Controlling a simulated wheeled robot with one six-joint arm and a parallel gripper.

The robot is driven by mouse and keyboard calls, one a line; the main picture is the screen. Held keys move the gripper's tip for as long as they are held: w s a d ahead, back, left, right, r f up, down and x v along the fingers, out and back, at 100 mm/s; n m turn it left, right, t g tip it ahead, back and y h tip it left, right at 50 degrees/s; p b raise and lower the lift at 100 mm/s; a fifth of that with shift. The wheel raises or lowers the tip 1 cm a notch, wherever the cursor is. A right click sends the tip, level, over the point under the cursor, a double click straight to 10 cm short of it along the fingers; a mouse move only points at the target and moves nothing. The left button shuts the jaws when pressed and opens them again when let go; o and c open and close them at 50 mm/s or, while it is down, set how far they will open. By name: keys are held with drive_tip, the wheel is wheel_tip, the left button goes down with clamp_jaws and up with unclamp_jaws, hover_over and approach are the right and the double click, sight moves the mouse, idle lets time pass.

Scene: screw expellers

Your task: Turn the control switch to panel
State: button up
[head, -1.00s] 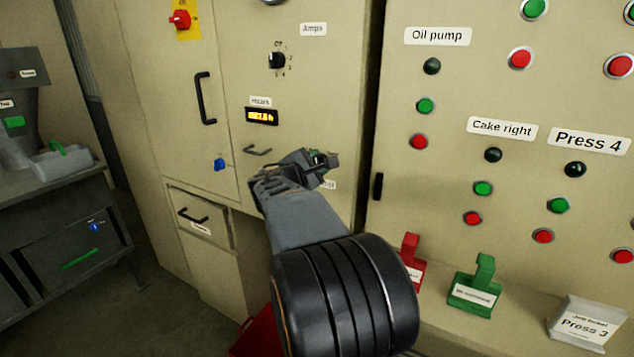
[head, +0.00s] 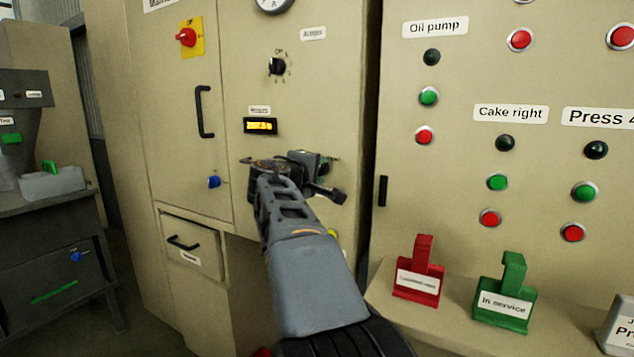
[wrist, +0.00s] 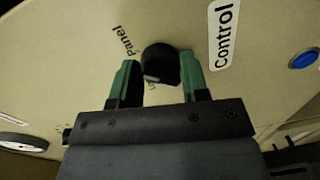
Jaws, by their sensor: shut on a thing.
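The control switch is a black round knob (wrist: 160,62) on the beige panel, seen in the wrist view. The word "Panel" (wrist: 123,41) is printed to its upper left, and a white "Control" label (wrist: 223,35) is to its right. A light mark shows on the knob's lower edge, by small lettering that is partly hidden. My gripper (wrist: 161,76) has its green fingers on either side of the knob and is shut on it. In the head view my gripper (head: 322,175) is at the cabinet below the lit display, and hides the switch.
The lit display (head: 261,126), a black selector (head: 276,66) and a door handle (head: 204,112) are nearby. A ledge at right holds a red sign block (head: 418,280) and a green one (head: 503,300). A blue button (wrist: 303,60) is right of the label.

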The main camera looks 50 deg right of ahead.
drive_tip(key=shift+r+m+b, duration=0.15)
drive_tip(key=shift+m+b, duration=0.3)
drive_tip(key=shift+m, duration=0.05)
drive_tip(key=o, duration=0.9)
drive_tip(key=shift+a, duration=0.1)
drive_tip(key=f+v, duration=0.1)
drive_tip(key=v, duration=1.2)
drive_tip(key=shift+a+r+p, duration=0.3)
drive_tip(key=shift+r+p, duration=0.05)
drive_tip(key=shift+r, duration=0.05)
drive_tip(key=shift+s, duration=0.1)
